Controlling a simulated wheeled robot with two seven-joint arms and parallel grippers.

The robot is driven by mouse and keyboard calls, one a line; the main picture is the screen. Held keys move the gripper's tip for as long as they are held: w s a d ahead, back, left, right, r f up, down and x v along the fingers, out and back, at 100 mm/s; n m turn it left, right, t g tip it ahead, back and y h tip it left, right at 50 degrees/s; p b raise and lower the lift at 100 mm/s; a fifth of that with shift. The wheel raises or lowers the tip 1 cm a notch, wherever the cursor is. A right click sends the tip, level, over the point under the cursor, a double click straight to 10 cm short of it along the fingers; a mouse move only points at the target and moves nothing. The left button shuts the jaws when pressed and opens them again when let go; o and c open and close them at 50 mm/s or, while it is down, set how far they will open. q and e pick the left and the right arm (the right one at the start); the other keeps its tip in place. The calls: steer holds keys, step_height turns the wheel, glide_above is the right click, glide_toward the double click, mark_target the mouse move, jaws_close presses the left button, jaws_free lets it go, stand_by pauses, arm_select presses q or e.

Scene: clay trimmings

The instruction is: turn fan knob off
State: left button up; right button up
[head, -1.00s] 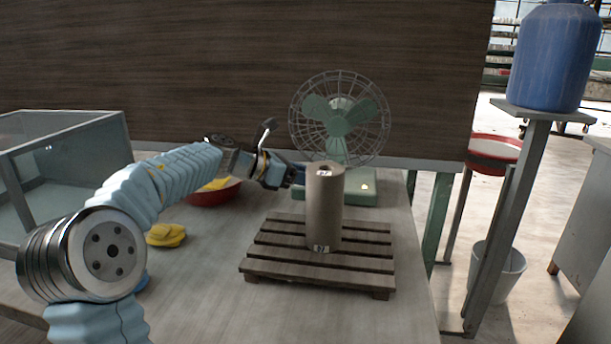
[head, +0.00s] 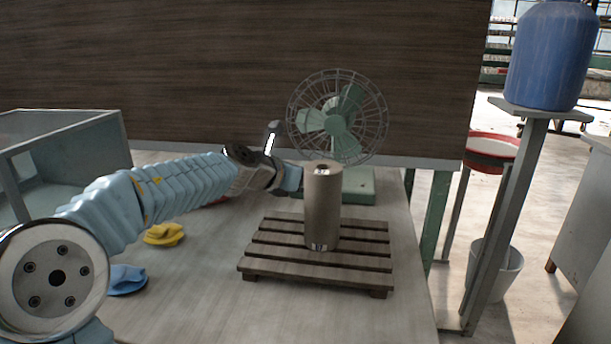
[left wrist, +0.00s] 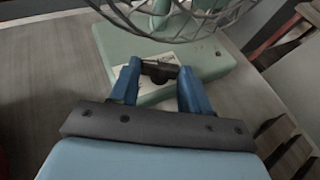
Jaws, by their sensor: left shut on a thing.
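The green fan (head: 338,118) with a wire cage stands at the back of the table. Its base (head: 358,185) is partly hidden behind the clay cylinder in the head view. In the left wrist view the fan base (left wrist: 208,62) lies ahead, with a dark knob (left wrist: 159,70) on a pale plate. My left gripper (left wrist: 158,76) has its blue fingers on either side of the knob and is shut on it. In the head view my left gripper (head: 296,178) reaches behind the cylinder, which hides its fingertips. My right gripper is not in view.
A clay cylinder (head: 322,208) stands on a slatted wooden pallet (head: 262,268) close to my left gripper. Yellow (head: 164,235) and blue (head: 127,279) pieces lie on the table (head: 205,300). A glass-sided box (head: 75,150) stands at the left.

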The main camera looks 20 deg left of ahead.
arm_select(q)
steer(key=o, duration=1.1)
steer(key=shift+c, duration=0.2)
steer(key=v, duration=1.4)
